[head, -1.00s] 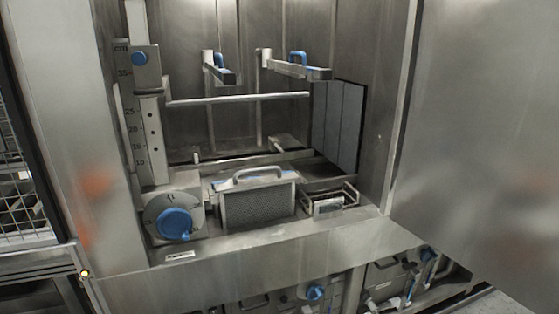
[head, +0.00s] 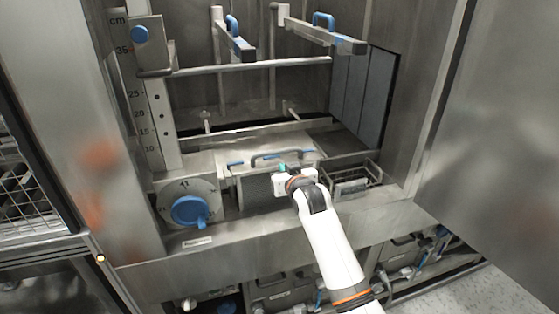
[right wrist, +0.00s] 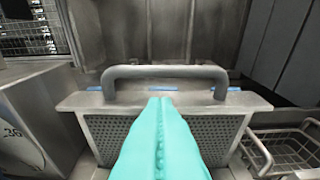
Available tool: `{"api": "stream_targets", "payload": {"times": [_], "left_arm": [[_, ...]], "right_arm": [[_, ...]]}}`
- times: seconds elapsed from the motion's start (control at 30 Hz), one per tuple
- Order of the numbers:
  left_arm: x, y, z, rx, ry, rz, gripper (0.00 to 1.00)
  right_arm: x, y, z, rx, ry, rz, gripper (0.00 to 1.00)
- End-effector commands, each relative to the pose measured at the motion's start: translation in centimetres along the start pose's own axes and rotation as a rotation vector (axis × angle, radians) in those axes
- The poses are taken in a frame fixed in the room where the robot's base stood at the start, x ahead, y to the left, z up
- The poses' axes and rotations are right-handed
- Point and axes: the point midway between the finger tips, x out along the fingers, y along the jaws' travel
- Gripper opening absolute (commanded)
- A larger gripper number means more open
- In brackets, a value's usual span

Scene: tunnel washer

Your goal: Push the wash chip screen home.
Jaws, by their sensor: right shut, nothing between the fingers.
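The wash chip screen (head: 256,187) is a grey box with a perforated front face and a bar handle (head: 281,156) on top. It sits in the washer opening between the blue-knob dial and a wire basket. In the right wrist view the screen (right wrist: 106,134) stands straight ahead, its handle (right wrist: 165,72) arching above the top plate. My right gripper (head: 284,170) is in front of the screen's upper front. Its teal fingers (right wrist: 162,110) are shut and empty, tips just below the handle. Whether they touch the screen cannot be told. My left gripper is not in view.
A blue dial knob (head: 189,211) is left of the screen, and a wire basket (head: 355,184) is right of it. Arms with blue handles (head: 323,19) and a crossbar (head: 250,67) lie above. An open door panel (head: 500,130) fills the right side.

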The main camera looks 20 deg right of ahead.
Motion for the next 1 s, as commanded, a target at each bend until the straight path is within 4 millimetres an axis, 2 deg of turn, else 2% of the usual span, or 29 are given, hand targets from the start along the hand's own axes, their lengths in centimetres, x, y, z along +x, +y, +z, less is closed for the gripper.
{"api": "stream_targets", "payload": {"times": [0.2,0.4,0.87,1.0], "left_arm": [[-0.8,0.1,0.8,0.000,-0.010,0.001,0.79],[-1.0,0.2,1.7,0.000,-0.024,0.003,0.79],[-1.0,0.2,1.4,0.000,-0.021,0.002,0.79],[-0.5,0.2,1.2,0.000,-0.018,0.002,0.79]], "right_arm": [[3.2,0.0,0.1,0.000,0.002,0.000,0.00],[4.8,0.0,0.1,0.000,0.000,0.000,0.00],[5.3,0.0,-0.1,0.000,0.001,0.000,0.00],[5.5,0.0,-0.8,0.000,0.002,0.000,0.00]]}}
